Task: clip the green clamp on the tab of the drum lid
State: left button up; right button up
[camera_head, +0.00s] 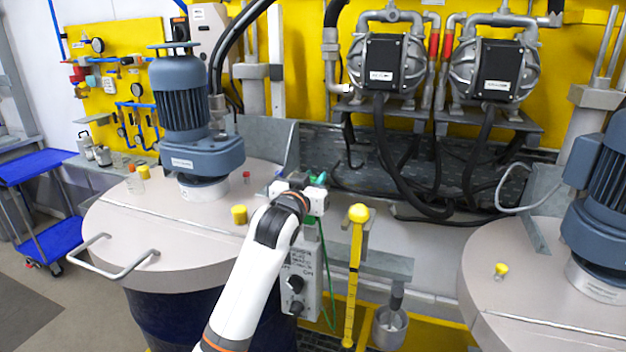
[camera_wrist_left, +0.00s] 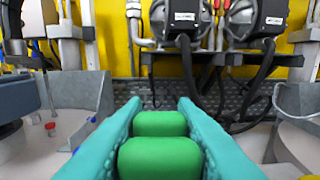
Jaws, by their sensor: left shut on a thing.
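My left gripper (camera_head: 314,188) is shut on the green clamp (camera_wrist_left: 160,152). In the left wrist view the clamp's two rounded green pads sit between the teal fingers. In the head view only small green parts show at the gripper, and a green cable (camera_head: 327,275) hangs below it. The gripper is near the right edge of the left drum lid (camera_head: 120,222), above the grey control box. An upright grey metal plate (camera_head: 277,140) stands at the lid's back right, also in the left wrist view (camera_wrist_left: 88,95). I cannot tell which part is the tab. My right gripper is out of view.
A blue motor agitator (camera_head: 183,110) stands on the left lid, with yellow caps (camera_head: 239,214) and a handle (camera_head: 120,268). A yellow post (camera_head: 355,270) stands right of my arm. Pumps (camera_head: 388,62) with black hoses are behind. A second drum lid (camera_head: 500,240) is at right.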

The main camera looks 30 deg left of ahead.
pick_arm(q)
jog(key=shift+f, duration=0.25)
dwell(0.3)
dwell(0.4)
jog(key=shift+f+p, duration=0.2)
jog(key=shift+p, duration=0.15)
jog(key=shift+f, duration=0.15)
jog(key=shift+f+b, duration=0.6)
jog(key=shift+f, duration=0.25)
jog(key=shift+f, duration=0.15)
